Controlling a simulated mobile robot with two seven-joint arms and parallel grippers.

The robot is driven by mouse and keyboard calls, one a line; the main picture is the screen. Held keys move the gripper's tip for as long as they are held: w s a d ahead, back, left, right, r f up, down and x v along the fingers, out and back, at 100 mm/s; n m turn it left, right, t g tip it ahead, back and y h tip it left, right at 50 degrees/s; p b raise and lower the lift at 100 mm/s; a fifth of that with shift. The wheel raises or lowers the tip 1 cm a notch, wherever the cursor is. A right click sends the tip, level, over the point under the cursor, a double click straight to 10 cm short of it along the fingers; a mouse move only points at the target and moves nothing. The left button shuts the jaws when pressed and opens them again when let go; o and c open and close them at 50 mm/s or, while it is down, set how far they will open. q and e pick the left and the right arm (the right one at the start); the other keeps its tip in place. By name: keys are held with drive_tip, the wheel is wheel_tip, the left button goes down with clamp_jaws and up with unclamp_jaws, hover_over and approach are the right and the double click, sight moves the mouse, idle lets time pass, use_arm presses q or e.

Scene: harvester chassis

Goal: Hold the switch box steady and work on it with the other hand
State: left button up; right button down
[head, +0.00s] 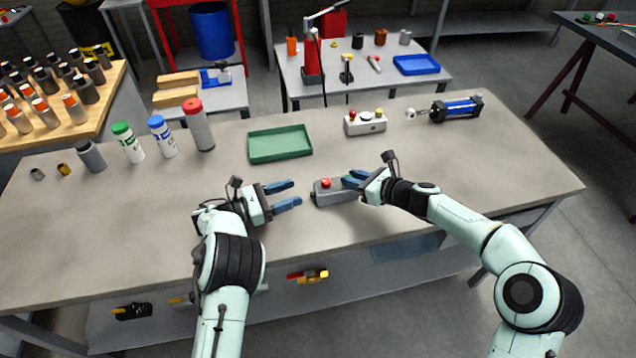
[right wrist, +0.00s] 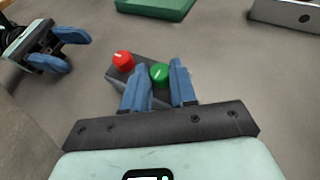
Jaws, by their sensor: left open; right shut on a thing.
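The switch box (head: 337,195) is a small grey box lying on the bench between my two grippers. A red knob (head: 326,183) sits on its left end. In the right wrist view the red knob (right wrist: 123,61) and a green knob (right wrist: 160,74) show on top of the box (right wrist: 113,76). My right gripper (head: 350,182) is shut on the box near its right end, with its blue fingers on either side of the green knob. My left gripper (head: 295,194) is open and empty, just left of the box, with its fingers pointing at it. It also shows in the right wrist view (right wrist: 78,52).
A green tray (head: 280,156) lies behind the grippers. Several bottles (head: 198,125) stand at the back left. The front left of the bench (head: 110,240) is clear.

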sight(322, 182)
use_arm(q)
drive_tip(key=x, duration=0.8)
drive_tip(key=shift+w+d, duration=0.15)
drive_tip(key=shift+d, duration=0.2)
clamp_jaws()
